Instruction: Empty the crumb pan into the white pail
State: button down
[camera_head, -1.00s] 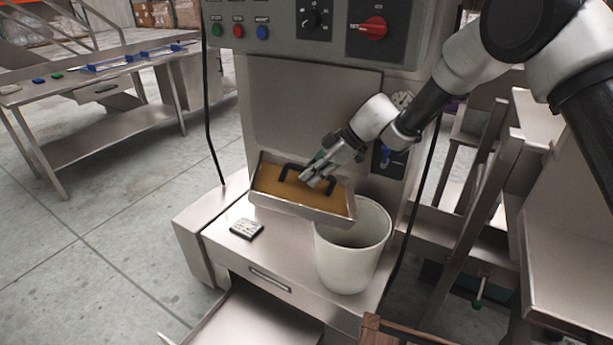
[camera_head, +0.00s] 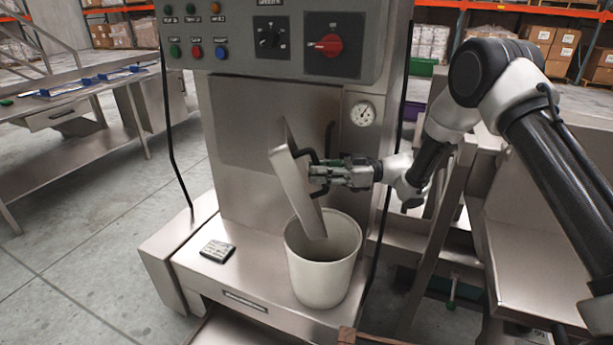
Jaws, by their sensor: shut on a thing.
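The crumb pan (camera_head: 294,190) is a shallow metal tray, tipped steeply so it stands nearly on edge. Its lower end is over the mouth of the white pail (camera_head: 322,277), at or just inside the rim. My gripper (camera_head: 322,176) is shut on the pan's dark handle, to the right of the pan. The pan's inner face is turned away or edge-on, so I cannot tell how much crumb is in it. The white pail stands upright on the machine's metal ledge. The part of its inside that shows looks pale, and its bottom is hidden.
A small dark box-like device (camera_head: 217,251) lies on the ledge left of the pail. The machine's control panel (camera_head: 275,45) overhangs behind, with a gauge (camera_head: 362,113) to the right. Metal frames stand close on the right. A bench (camera_head: 75,115) is at the far left.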

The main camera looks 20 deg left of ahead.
jog(key=w+d+g+y, duration=0.1)
jog(key=w+d+y, duration=0.1)
jog(key=d+y, duration=0.2)
jog(key=shift+d+f+g, duration=0.15)
jog(key=shift+d+g, duration=0.25)
jog(key=shift+d, duration=0.45)
jog(key=a+h, duration=0.1)
jog(key=s+a+t+h, duration=0.1)
jog(key=a, duration=0.1)
jog(key=a+h, duration=0.1)
jog(key=shift+s+a+r, duration=0.2)
jog(key=shift+s+r, duration=0.05)
jog(key=a+h, duration=0.1)
jog(key=s+a+t+h, duration=0.1)
jog(key=a, duration=0.1)
jog(key=shift+s+a+f+h, duration=0.1)
jog(key=shift+s+a+h, duration=0.15)
jog(key=shift+h, duration=0.15)
jog(key=s+a+f+t+h, duration=0.3)
jog(key=a+f+h, duration=0.3)
jog(key=a+h, duration=0.4)
jog(key=shift+s+f+t+h, duration=0.15)
jog(key=shift+s+t+h, duration=0.2)
jog(key=shift+t+h, duration=0.45)
